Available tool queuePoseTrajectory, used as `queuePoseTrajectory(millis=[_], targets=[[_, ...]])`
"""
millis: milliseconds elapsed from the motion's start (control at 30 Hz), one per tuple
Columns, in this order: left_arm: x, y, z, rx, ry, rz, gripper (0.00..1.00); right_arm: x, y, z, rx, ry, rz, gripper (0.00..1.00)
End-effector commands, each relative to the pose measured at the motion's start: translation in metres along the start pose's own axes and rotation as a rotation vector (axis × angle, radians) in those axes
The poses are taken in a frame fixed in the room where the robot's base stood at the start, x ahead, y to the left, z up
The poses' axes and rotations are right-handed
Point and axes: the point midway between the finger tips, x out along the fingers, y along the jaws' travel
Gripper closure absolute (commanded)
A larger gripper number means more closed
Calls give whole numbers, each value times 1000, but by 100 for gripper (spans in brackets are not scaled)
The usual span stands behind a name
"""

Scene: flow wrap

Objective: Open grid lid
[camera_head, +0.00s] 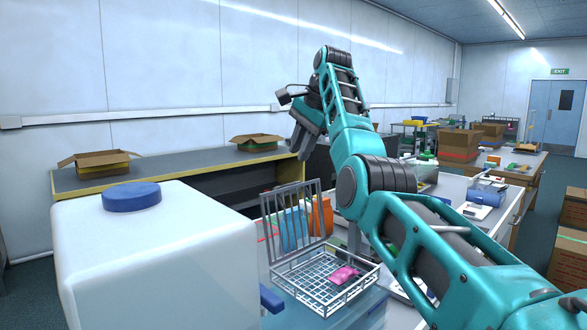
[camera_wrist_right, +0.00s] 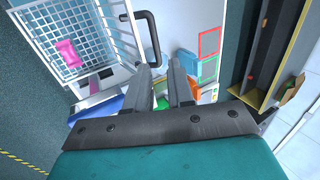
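The white wire grid basket (camera_head: 290,268) sits on the bench in the lower middle of the head view; it also shows at upper left in the wrist view (camera_wrist_right: 97,20). Its grey barred lid (camera_head: 271,218) stands roughly upright along the back edge, open. A pink packet (camera_head: 343,275) lies in the basket, also seen in the wrist view (camera_wrist_right: 68,52). My right gripper (camera_head: 304,146) is raised above and behind the lid, empty, its fingers apart; they also show in the wrist view (camera_wrist_right: 158,72). A dark handle (camera_wrist_right: 149,36) is beyond the fingertips. My left gripper is out of view.
A large white container (camera_head: 150,250) with a blue cap fills the lower left. Orange (camera_head: 322,216) and teal (camera_head: 293,230) items stand behind the lid. A long shelf (camera_head: 190,178) with open cardboard boxes runs along the wall. Other benches are at right.

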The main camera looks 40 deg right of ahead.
Motion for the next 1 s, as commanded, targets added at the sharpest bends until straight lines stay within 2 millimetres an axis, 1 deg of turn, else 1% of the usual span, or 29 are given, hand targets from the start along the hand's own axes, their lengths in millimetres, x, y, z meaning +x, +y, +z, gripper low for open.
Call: queuePoseTrajectory(millis=[33, 100, 200, 300, 1000], targets=[[0, 0, -1, 0, 1, 0, 49, -11, 0, -1, 1, 1, -3, 78], [0, 0, -2, 0, 1, 0, 49, -21, 0, -1, 1, 1, 0, 78], [0, 0, -2, 0, 2, 0, 49, -31, 0, -1, 2, 1, 2, 78], [-1, 0, -2, 0, 2, -1, 49, -37, 1, -1, 3, 0, 4, 78], [-1, -1, -3, 1, 2, -1, 49, -37, 1, -1, 3, -1, 5, 78]])
